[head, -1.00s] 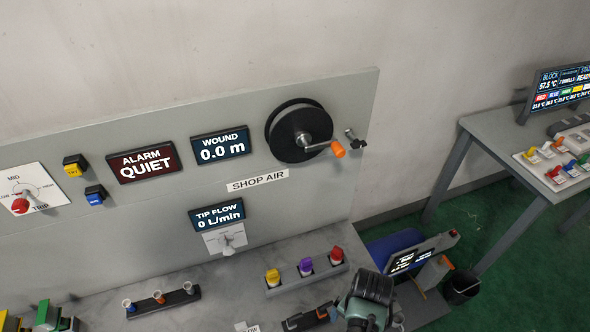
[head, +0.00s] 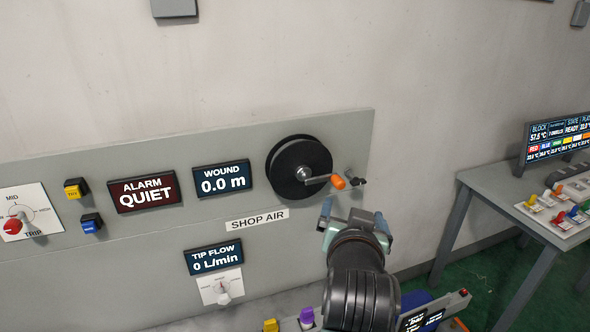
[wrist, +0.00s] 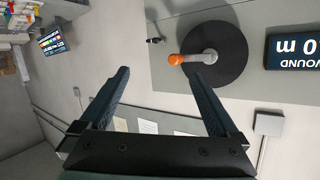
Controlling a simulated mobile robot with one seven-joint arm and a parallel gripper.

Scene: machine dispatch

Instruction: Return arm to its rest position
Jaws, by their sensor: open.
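My gripper (head: 353,216) is raised in front of the grey panel, just below the reel's crank in the head view. In the wrist view my gripper (wrist: 158,95) has its two dark fingers spread apart with nothing between them. The black reel (head: 290,160) is on the panel, and its crank has an orange knob (head: 338,182). The reel (wrist: 232,52) and the orange knob (wrist: 176,59) also show beyond the fingers in the wrist view. My gripper looks apart from the knob.
The grey panel (head: 130,250) carries an alarm display (head: 143,191), a wound display (head: 222,179) and a tip flow display (head: 213,257). A small black fitting (head: 357,181) sticks out right of the crank. A side table (head: 495,185) stands at right.

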